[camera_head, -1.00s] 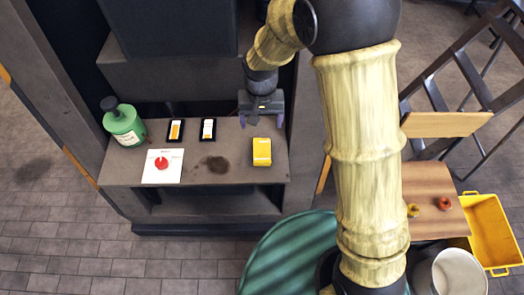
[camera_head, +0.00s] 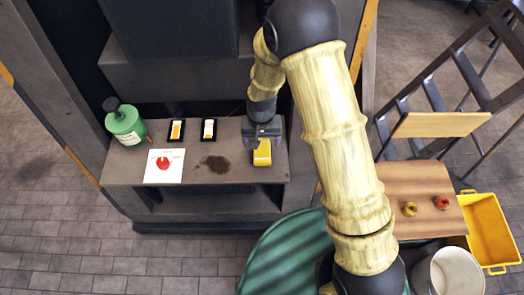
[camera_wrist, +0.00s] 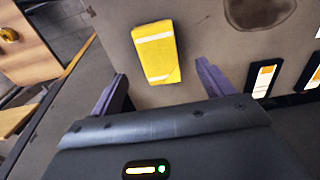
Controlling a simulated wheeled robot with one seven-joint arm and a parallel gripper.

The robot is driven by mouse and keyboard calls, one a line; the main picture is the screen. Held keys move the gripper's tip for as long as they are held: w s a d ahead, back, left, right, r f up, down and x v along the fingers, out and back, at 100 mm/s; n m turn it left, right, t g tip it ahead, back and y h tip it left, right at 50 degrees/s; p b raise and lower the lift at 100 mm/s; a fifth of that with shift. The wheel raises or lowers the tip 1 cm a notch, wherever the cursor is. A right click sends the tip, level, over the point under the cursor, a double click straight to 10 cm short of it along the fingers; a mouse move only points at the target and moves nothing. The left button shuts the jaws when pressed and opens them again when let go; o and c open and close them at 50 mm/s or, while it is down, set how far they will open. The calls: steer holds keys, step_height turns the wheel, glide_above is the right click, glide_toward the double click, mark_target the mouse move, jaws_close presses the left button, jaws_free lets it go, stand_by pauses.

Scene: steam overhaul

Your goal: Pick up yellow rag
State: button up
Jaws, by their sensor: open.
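The yellow rag (camera_head: 262,154) is a small folded yellow block with pale stripes. It lies on the right part of the grey counter (camera_head: 240,177) in the head view. In the wrist view the rag (camera_wrist: 157,50) lies just beyond my fingertips, roughly between their lines. My gripper (camera_head: 262,141) hangs over the back edge of the rag in the head view and hides part of it. In the wrist view my gripper (camera_wrist: 160,82) shows two purple fingers spread apart with nothing between them.
On the counter are a green bottle (camera_head: 125,125), a white card with a red spot (camera_head: 163,166), two dark-framed tags (camera_head: 208,128) and a dark stain (camera_head: 214,164). A wooden table (camera_head: 420,190) and yellow crate (camera_head: 490,232) stand at right.

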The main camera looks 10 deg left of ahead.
mark_target(262, 150)
steer(key=shift+f, duration=0.15)
steer(key=shift+f+p, duration=0.85)
steer(key=shift+f, duration=1.6)
steer(key=c, duration=1.1)
steer(key=shift+d, duration=0.1)
step_height(262, 150, up, 10)
steer(key=shift+r+b, duration=0.1)
steer(key=shift+b, duration=0.8)
